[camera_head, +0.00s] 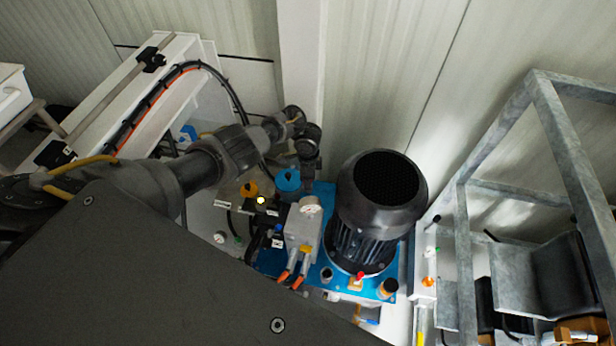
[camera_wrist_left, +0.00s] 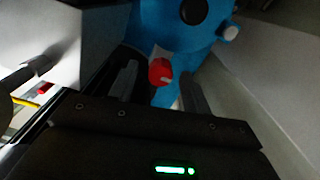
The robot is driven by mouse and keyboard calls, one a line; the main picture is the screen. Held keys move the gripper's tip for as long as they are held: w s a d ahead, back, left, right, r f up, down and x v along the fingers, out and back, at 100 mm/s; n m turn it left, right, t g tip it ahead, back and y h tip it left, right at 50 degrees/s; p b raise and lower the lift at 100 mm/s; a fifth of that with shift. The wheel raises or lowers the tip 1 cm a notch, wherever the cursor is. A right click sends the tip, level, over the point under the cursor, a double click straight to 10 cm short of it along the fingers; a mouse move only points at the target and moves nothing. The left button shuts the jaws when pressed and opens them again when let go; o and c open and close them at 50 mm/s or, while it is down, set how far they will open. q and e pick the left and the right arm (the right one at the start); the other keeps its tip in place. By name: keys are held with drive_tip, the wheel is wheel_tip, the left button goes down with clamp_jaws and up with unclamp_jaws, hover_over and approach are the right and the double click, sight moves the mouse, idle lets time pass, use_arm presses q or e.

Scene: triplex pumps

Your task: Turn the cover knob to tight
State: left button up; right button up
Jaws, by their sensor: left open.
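A red knob (camera_wrist_left: 160,70) sits on a blue housing (camera_wrist_left: 178,38) in the left wrist view. I take it for the cover knob, but no marking shows whether it is tight. My left gripper (camera_wrist_left: 161,88) is open, its two dark fingers on either side of the knob in the picture; I cannot tell whether they touch it. In the head view, my left arm reaches over the blue-based pump unit (camera_head: 322,250) and its wrist bends down behind the grey block (camera_head: 302,226). The knob is not distinguishable there. My right gripper is not in view.
A large black motor (camera_head: 372,205) stands right of the grey block. A blue cylinder (camera_head: 288,180) is close to my left wrist. A grey metal frame (camera_head: 570,150) stands at the right. The ribbed wall (camera_head: 385,70) is behind the pump.

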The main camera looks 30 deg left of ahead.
use_arm(q)
wheel_tip(320, 180, up, 10)
drive_tip(key=p, duration=0.3)
drive_tip(key=shift+r, duration=0.2)
drive_tip(key=shift+r, duration=0.1)
